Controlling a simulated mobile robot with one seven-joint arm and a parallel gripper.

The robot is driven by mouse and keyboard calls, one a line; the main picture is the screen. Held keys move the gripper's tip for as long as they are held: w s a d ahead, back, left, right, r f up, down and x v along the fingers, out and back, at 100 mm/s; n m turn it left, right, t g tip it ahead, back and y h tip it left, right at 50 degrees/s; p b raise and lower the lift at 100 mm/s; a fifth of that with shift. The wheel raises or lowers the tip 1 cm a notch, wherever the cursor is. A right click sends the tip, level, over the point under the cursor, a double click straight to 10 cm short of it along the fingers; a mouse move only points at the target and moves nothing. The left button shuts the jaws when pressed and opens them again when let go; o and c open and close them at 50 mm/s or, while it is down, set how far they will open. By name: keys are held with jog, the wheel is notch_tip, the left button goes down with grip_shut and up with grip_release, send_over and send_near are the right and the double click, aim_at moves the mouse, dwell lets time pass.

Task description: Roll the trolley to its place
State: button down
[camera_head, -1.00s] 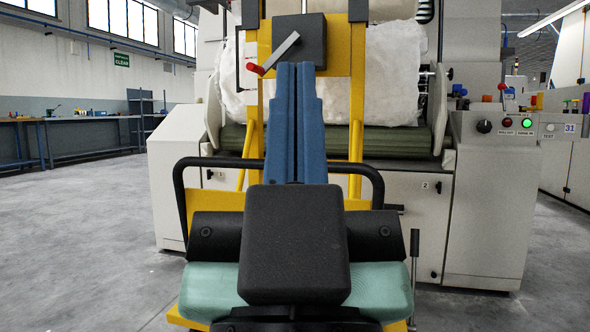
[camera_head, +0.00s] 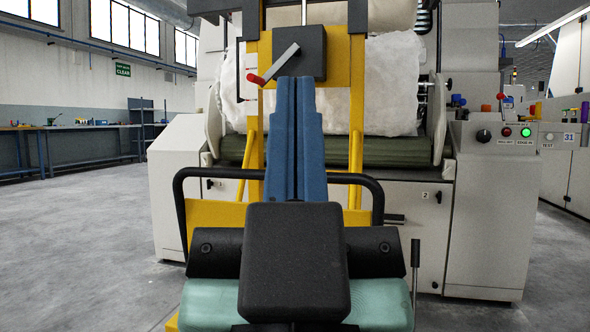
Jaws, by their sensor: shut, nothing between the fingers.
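The trolley (camera_head: 357,110) stands straight ahead. It has a yellow upright frame, a black bent push handle (camera_head: 215,172) and, near its top, a dark box with a grey crank (camera_head: 281,62) ending in a red knob. My gripper (camera_head: 294,82) is in the middle of the view, its two blue fingers side by side and shut, with nothing between them. The fingers cover the middle of the handle and end just below the dark box in the picture. I cannot tell whether they touch the trolley. My black hand and arm hide most of its lower part and its wheels.
A large pale machine (camera_head: 485,220) with a white fibre sheet (camera_head: 395,85) and a green roller (camera_head: 395,152) stands close behind the trolley. Its control panel (camera_head: 515,133) is at right. Open grey floor (camera_head: 85,240) lies at left, with benches (camera_head: 80,128) along the wall.

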notch_tip(320, 180, up, 32)
jog(key=p, duration=3.2)
